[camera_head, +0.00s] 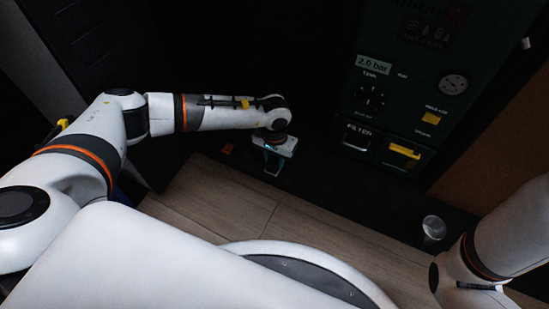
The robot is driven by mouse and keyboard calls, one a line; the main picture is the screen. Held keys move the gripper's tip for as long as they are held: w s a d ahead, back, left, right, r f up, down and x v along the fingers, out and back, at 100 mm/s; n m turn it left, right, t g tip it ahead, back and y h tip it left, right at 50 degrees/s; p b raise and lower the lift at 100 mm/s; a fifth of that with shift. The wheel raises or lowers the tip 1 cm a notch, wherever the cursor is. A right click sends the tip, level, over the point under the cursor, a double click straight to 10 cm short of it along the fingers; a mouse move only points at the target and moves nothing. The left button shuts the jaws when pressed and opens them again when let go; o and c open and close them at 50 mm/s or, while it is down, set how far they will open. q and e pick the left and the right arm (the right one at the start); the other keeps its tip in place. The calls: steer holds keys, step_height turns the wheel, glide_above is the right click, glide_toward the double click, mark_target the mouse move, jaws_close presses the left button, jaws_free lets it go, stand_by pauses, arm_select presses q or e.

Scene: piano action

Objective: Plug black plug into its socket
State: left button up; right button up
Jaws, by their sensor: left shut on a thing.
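My left gripper (272,172) hangs at the end of the left arm, over the dark strip behind the wooden floor. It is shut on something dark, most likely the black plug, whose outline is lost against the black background. I cannot make out the socket in the dark, nor whether the plug touches anything. Only part of my right arm shows at the lower right; its gripper is out of view.
A dark machine panel (395,95) stands at the right, with a gauge (453,85), a FILTER label and a yellow handle (404,151). A silver cup-like cylinder (433,228) stands in front. A small red thing (229,148) lies left of my left gripper. Wooden floor (235,200) is clear.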

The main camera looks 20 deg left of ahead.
arm_select(q)
steer(key=shift+f, duration=0.1)
steer(key=o, duration=1)
step_height(320, 180, up, 12)
steer(key=p, duration=0.7)
steer(key=shift+p, duration=0.35)
